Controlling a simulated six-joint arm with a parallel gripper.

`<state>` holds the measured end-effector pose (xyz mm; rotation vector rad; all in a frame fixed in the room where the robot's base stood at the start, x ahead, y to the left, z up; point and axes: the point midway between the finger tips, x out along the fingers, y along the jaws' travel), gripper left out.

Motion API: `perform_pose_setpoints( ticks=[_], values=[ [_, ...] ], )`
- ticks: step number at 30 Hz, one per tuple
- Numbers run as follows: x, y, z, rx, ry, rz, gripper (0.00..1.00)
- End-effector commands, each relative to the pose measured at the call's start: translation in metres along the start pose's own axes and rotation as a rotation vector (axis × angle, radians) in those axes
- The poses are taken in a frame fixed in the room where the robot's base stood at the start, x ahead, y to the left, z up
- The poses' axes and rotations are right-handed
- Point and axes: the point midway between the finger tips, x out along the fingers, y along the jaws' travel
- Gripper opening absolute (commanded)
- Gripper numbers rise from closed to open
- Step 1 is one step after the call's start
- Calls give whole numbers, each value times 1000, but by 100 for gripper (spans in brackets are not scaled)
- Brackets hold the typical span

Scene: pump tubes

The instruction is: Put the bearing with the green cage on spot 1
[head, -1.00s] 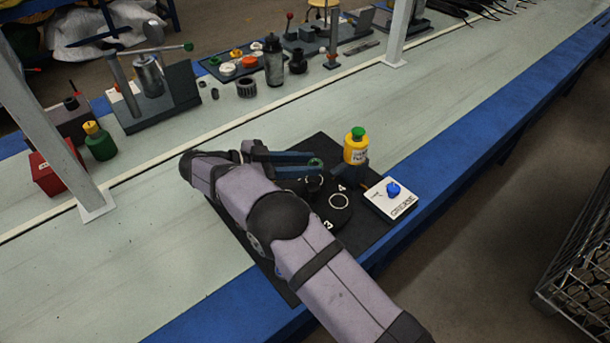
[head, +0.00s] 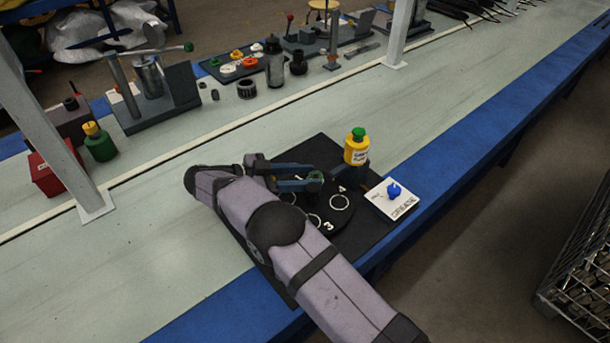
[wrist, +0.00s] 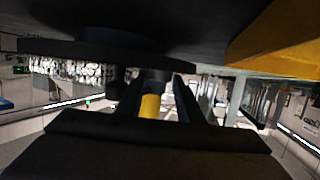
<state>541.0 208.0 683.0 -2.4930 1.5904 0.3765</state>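The bearing with the green cage (head: 315,177) is small in the head view and sits between the fingertips of my gripper (head: 308,177). The fingers appear closed on its sides and partly hide it. Below is a black round plate (head: 333,221) with white ring-marked spots. Numbers 3 and 4 are readable. The bearing appears at the plate's far spot, beside a partly hidden mark that may be the 1. I cannot tell whether it touches the plate. In the wrist view, dark finger shapes show, but the bearing cannot be made out.
A yellow bottle with a green cap (head: 356,149) stands close right of the gripper. A white card with a blue blob (head: 394,191) lies near the blue bench edge. A black mat (head: 371,240) lies under the plate. Tools and parts line the far side.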

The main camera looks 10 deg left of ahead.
Motion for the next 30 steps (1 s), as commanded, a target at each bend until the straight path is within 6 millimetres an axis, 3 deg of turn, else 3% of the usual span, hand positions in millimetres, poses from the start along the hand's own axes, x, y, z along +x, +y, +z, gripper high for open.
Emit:
perform_pose_setpoints(
  ticks=[14,30],
  values=[
    [-4,0,-4,1,0,-1,36],
    [-59,-1,-3,1,0,-2,36]
  ],
)
